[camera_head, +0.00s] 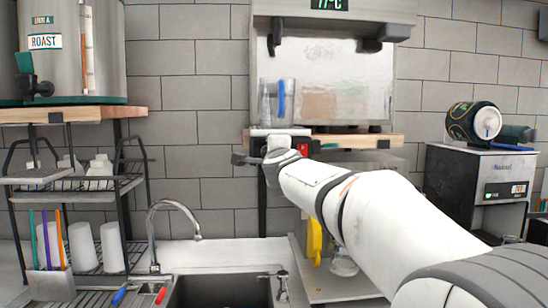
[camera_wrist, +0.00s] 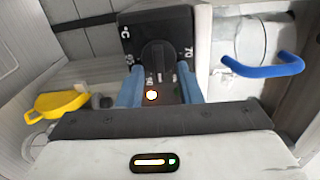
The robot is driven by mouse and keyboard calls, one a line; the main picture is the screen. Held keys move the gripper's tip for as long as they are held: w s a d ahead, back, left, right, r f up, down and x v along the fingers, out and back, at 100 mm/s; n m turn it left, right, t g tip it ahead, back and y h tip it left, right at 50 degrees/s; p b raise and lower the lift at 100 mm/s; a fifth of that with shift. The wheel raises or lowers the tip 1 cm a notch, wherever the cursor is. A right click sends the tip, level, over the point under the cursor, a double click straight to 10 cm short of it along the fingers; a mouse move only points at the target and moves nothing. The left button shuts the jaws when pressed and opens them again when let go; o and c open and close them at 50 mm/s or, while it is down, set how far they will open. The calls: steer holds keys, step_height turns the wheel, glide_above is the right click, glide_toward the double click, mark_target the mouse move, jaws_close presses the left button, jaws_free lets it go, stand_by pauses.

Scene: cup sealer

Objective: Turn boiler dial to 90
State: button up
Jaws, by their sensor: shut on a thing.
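The boiler dial (camera_wrist: 157,58) is a dark round knob on a black plate in the wrist view. A "70" and a "°C" mark show on the plate; other marks are hard to read. My gripper (camera_wrist: 159,84) has a blue finger on each side of the dial and is shut on it. In the head view my gripper (camera_head: 268,148) is at the wooden shelf under the boiler (camera_head: 330,80), and my arm hides the dial. The boiler's display (camera_head: 328,4) is partly cut off and seems to read 77 °C.
A tap (camera_head: 160,225) and sink (camera_head: 222,290) lie below left. A rack (camera_head: 75,182) with white cups stands at left. A grey machine (camera_head: 478,190) stands at right. A yellow item (camera_head: 314,240) hangs under the shelf. A blue handle (camera_wrist: 265,68) is right of the dial in the wrist view.

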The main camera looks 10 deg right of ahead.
steer(key=m, duration=0.2)
steer(key=m+b, duration=0.1)
steer(key=m, duration=0.2)
steer(key=shift+f, duration=0.4)
steer(key=shift+a, duration=0.1)
steer(key=o, duration=1)
steer(key=shift+c, duration=0.2)
steer(key=shift+r, duration=0.1)
steer(key=shift+s, duration=0.1)
steer(key=s, duration=0.7)
steer(key=shift+s, duration=0.3)
